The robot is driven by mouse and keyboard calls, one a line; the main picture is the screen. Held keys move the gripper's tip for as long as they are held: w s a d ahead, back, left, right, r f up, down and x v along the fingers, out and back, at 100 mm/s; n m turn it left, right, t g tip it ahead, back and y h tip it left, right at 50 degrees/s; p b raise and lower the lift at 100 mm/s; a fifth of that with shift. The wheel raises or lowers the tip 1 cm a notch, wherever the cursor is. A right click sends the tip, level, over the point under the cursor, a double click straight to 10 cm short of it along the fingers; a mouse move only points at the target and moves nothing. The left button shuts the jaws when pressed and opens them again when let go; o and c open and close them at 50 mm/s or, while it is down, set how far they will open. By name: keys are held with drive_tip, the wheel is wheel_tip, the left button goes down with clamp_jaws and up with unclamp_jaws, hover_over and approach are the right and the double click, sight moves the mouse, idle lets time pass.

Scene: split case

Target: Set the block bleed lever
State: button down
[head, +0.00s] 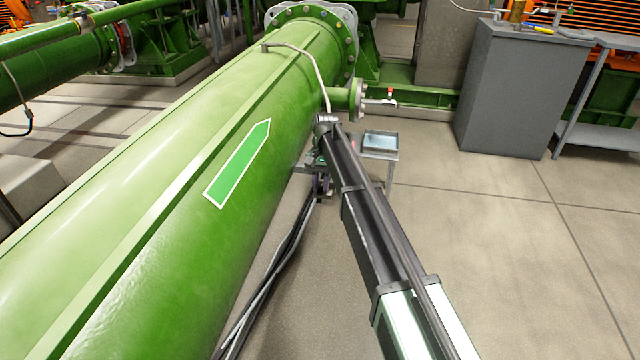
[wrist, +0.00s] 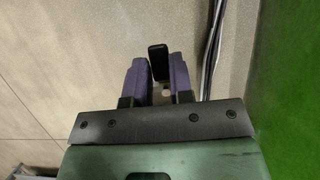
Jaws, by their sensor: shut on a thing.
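My gripper (wrist: 160,78) shows in the wrist view with two purple fingers. A dark, upright, lever-like piece (wrist: 158,60) stands between them, and the fingers are shut on it. Whether it is the block bleed lever cannot be told from its shape alone. What it is mounted on is hidden. In the head view my arm reaches to the right side of the big green pipe (head: 170,130), and my gripper (head: 322,185) is small and partly hidden there.
A small stand with a pale top (head: 379,142) is just right of my arm's end. Cables (head: 265,280) run along the floor beside the pipe. A grey cabinet (head: 515,95) and a grey side table (head: 610,135) stand at the right. The floor (head: 500,230) between is clear.

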idle(0.3)
drive_tip(key=c, duration=1)
unclamp_jaws()
drive_tip(key=p+v, duration=1)
drive_tip(key=v, duration=0.1)
drive_tip(key=shift+f, duration=0.1)
